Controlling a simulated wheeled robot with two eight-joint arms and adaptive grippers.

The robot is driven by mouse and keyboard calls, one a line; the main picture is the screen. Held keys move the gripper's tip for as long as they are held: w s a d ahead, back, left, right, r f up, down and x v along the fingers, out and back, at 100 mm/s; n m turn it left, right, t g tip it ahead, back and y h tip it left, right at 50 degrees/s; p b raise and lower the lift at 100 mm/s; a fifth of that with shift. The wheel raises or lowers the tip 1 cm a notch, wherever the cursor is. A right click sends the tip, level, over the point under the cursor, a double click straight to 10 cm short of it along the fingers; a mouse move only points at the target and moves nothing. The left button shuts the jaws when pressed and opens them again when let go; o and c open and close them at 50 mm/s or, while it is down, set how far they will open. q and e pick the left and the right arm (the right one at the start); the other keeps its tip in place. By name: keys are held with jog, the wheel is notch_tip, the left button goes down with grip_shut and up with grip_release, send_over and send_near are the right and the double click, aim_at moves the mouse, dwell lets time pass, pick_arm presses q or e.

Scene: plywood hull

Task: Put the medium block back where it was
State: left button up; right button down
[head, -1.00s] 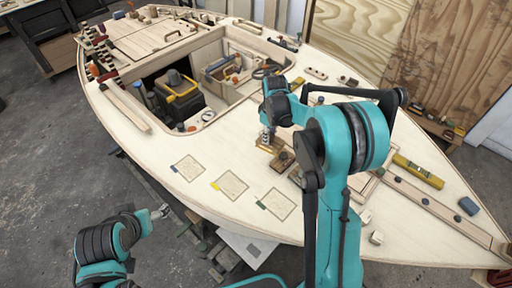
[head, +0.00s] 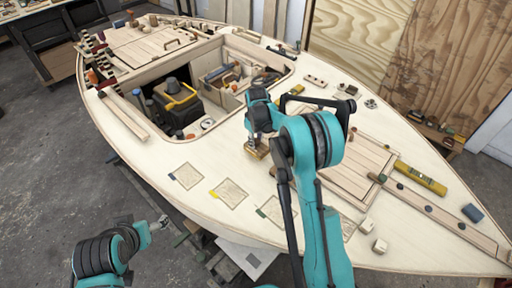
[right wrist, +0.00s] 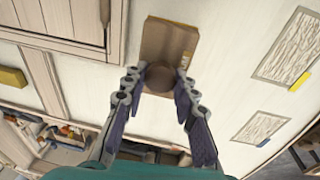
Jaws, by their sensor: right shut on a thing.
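My right gripper (head: 257,136) is shut on a brown knobbed block (head: 257,150) over the pale deck. In the right wrist view the fingertips (right wrist: 160,82) close on the round knob, and the flat block (right wrist: 170,42) with a yellowish edge lies beyond it. I cannot tell its size class or whether it touches the deck. Three outlined rectangles lie on the near deck: dark-tabbed (head: 186,176), yellow-tabbed (head: 229,194) and green-tabbed (head: 276,211), the last partly beside my right arm. My left gripper (head: 159,223) is low left, off the deck; its jaws are too small to read.
An open cockpit (head: 205,95) with a black and yellow case (head: 180,100) lies left of my right gripper. A slatted hatch (head: 360,165), a yellow level (head: 420,178) and small white blocks (head: 380,246) are to the right. The near deck around the rectangles is clear.

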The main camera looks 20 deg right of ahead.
notch_tip(320, 180, down, 4)
jog(key=shift+r+b, duration=0.15)
jog(key=shift+b, duration=0.35)
jog(key=c, duration=1.2)
grip_release()
